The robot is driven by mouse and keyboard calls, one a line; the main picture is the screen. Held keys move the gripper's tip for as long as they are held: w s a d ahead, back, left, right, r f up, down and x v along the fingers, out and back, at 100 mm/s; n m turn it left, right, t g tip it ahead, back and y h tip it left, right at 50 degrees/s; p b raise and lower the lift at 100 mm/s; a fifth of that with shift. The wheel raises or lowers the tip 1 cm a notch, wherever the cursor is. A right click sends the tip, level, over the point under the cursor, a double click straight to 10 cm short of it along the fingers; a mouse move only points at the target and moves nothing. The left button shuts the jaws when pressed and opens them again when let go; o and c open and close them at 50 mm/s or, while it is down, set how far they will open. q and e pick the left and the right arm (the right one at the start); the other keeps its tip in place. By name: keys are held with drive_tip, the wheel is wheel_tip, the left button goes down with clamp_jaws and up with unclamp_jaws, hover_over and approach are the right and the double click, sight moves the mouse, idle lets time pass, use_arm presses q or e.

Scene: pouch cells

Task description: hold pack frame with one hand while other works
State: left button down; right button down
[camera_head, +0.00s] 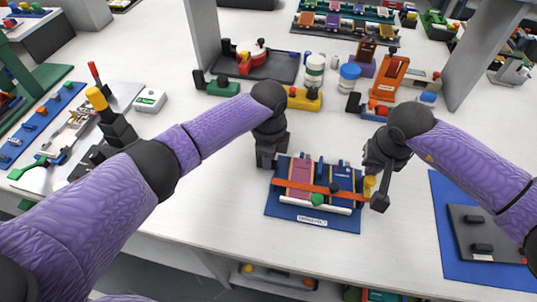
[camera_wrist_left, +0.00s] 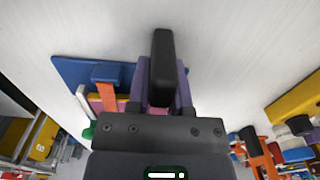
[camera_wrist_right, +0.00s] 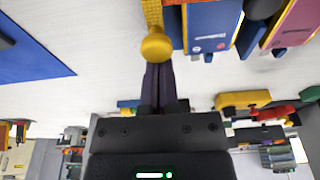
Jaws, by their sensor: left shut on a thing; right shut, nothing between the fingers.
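The pack frame (camera_head: 312,222) is a blue base on the white table. It holds upright blue and pink cells (camera_head: 299,172) with an orange strap (camera_head: 318,188) across them. A yellow knob (camera_head: 369,184) stands at the strap's right end. My left gripper (camera_head: 268,162) is at the frame's back left corner. In the left wrist view its fingers (camera_wrist_left: 163,85) close around a dark upright block, seemingly part of the frame. My right gripper (camera_head: 380,202) is shut and empty beside the yellow knob. In the right wrist view its fingertips meet or overlap the knob (camera_wrist_right: 157,43); contact is unclear.
A blue mat with a dark grey plate (camera_head: 490,235) lies to the right. A tool board (camera_head: 45,125) and a small white box (camera_head: 150,99) are at left. Stands, bottles and fixtures fill the back. The table in front of the left arm is bare.

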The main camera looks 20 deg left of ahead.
drive_tip(key=shift+s, duration=0.9)
wheel_tip(320, 180, up, 6)
drive_tip(key=w, duration=0.1)
drive_tip(key=shift+w, duration=0.25)
use_arm(q)
drive_tip(key=shift+c, duration=2.2)
unclamp_jaws()
